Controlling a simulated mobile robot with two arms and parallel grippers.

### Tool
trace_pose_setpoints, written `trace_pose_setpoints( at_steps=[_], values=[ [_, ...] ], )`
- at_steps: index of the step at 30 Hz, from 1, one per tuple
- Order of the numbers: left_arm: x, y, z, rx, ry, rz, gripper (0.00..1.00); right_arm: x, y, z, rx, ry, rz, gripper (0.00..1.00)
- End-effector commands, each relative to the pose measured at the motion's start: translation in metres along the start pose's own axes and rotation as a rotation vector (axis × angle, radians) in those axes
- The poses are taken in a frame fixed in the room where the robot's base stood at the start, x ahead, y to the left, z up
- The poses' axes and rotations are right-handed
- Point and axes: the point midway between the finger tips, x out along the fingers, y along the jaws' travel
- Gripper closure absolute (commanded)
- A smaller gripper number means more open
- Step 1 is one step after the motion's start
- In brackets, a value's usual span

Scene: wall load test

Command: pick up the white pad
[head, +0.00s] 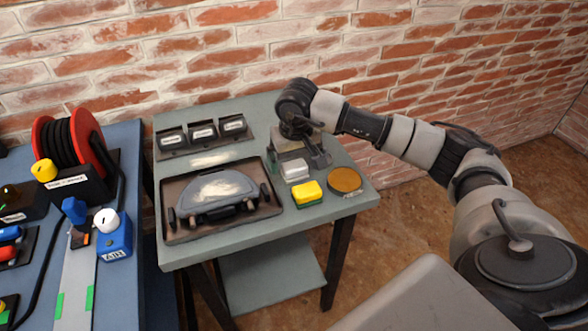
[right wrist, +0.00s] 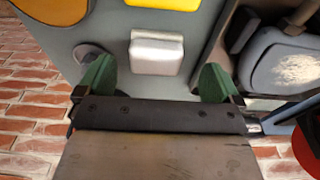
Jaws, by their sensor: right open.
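The white pad (head: 295,171) lies on the grey-green table, behind the yellow and green sponge. My right gripper (head: 302,158) hangs low over the table just behind the pad. In the right wrist view the pad (right wrist: 157,53) shows whole, a light block with rounded edges. The green fingers of the right gripper (right wrist: 156,80) are spread wide, with the pad centred in line with the gap between them. Clear space shows between the pad and each finger, and nothing is held. My left gripper is not in view.
The yellow sponge (head: 308,192) is in front of the pad and a round amber disc (head: 345,180) to its right. A dark tray (head: 178,232) with a grey curved part lies to the left. Small labelled containers (head: 203,131) stand behind it. A brick wall (head: 200,60) closes the back.

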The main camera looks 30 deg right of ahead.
Motion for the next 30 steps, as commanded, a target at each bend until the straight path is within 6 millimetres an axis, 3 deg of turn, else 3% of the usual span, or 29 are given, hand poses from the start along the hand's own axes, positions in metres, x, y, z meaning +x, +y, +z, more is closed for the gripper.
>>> trace_pose_setpoints(
  at_steps=[7,16,27,30],
  values=[
    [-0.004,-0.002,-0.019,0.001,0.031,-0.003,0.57,0.035,0.004,-0.004,0.001,-0.004,0.0,0.04],
    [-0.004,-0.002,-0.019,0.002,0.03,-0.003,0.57,0.04,0.004,-0.004,0.0,0.0,-0.001,0.04],
    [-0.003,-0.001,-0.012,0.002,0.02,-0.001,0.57,0.04,0.004,-0.004,0.0,0.0,-0.001,0.58],
    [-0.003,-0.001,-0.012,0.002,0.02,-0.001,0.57,0.04,0.004,-0.005,0.001,0.0,-0.001,0.58]
  ],
)
